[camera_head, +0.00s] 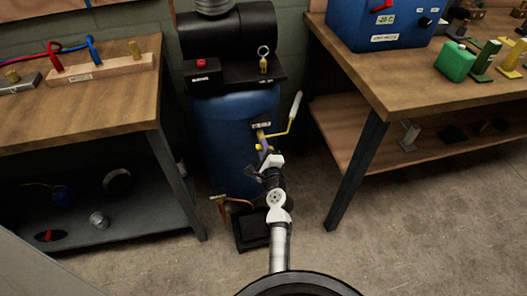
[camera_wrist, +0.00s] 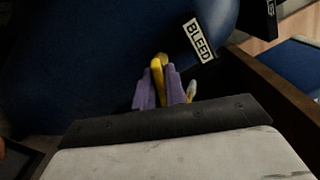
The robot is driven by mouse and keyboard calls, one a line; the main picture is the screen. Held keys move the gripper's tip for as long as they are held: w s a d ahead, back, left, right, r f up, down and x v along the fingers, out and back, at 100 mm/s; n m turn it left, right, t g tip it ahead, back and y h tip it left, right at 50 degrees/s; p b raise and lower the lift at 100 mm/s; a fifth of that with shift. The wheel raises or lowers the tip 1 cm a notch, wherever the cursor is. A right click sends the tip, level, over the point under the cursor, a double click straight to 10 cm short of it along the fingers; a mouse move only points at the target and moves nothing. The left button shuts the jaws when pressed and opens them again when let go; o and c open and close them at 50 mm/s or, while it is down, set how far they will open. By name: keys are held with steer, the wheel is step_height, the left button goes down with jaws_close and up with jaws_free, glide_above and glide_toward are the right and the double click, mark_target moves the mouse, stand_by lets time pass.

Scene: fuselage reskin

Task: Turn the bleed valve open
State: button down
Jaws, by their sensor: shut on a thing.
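The blue compressor tank (camera_head: 215,125) stands upright between two benches, and its curved side fills the upper left of the wrist view. A label reading BLEED (camera_wrist: 199,40) sits on it. The yellow bleed valve handle (camera_wrist: 158,69) shows between the purple fingers of my gripper (camera_wrist: 160,88). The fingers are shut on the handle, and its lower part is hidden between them. In the head view my gripper (camera_head: 264,148) is at the tank's right front, just below a small label. How far the valve is turned cannot be told.
A yellow lever with a pale grip (camera_head: 290,115) sticks out right of my gripper. Wooden benches stand at left (camera_head: 75,110) and right (camera_head: 425,75). A black pedal-like box (camera_head: 250,230) lies on the floor by the tank. The concrete floor at right is clear.

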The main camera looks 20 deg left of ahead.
steer(key=shift+n+b, duration=1.3)
steer(key=shift+n, duration=0.9)
steer(key=c, duration=1.5)
jaws_free()
steer(key=shift+s+f, duration=0.15)
